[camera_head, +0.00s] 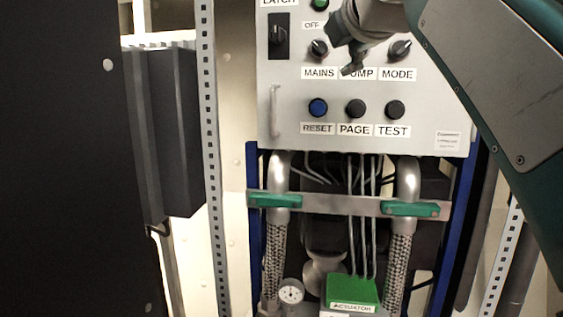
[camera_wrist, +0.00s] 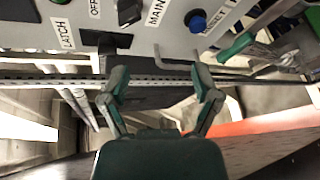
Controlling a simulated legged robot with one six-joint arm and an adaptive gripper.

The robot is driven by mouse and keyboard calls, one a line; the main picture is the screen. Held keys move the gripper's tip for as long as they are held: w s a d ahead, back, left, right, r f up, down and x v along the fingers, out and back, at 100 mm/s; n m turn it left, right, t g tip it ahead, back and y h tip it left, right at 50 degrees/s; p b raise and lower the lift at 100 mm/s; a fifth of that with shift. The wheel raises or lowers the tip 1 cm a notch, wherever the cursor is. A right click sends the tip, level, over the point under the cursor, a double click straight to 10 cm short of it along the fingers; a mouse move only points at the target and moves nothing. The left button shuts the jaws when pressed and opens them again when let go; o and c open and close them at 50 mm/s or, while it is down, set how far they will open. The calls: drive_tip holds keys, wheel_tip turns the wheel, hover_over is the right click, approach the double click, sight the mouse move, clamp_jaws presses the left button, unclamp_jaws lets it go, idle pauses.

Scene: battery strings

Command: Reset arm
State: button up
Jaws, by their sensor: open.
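My gripper (camera_wrist: 158,88) is open and empty in the wrist view, its two fingers spread apart in front of the grey control panel's lower edge. In the head view my gripper (camera_head: 348,55) is partly seen in front of the panel (camera_head: 290,92), overlapping the PUMP label. My teal and grey arm comes in from the upper right. The panel carries a blue RESET button (camera_head: 318,107), black PAGE (camera_head: 355,108) and TEST (camera_head: 395,109) buttons, and MAINS (camera_head: 319,48) and MODE (camera_head: 399,50) knobs. The pump knob is hidden behind my gripper.
A dark panel (camera_head: 70,170) fills the left side. Below the control panel are braided hoses (camera_head: 274,255), green clamps (camera_head: 410,209), thin pipes, a gauge (camera_head: 291,294) and a green ACTUATOR block (camera_head: 352,291). A metal handle (camera_head: 274,110) projects from the panel's left side.

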drive_tip(key=s+d+f+m+g, duration=0.2)
drive_tip(key=s+f+m, duration=0.5)
drive_tip(key=f, duration=0.9)
drive_tip(key=s+d+f+m+g+h, duration=0.1)
drive_tip(key=s+f+m+g, duration=0.3)
drive_tip(key=f, duration=1.2)
drive_tip(key=s+d+f+m+g+h, duration=0.1)
drive_tip(key=s+d+f+m+g, duration=0.1)
drive_tip(key=s+f+m, duration=0.7)
wheel_tip(320, 180, down, 7)
drive_tip(key=m+g, duration=0.1)
drive_tip(key=m, duration=0.2)
drive_tip(key=shift+s+d, duration=0.35)
drive_tip(key=shift+d, duration=0.05)
drive_tip(key=shift+r, duration=0.1)
drive_tip(key=c, duration=0.3)
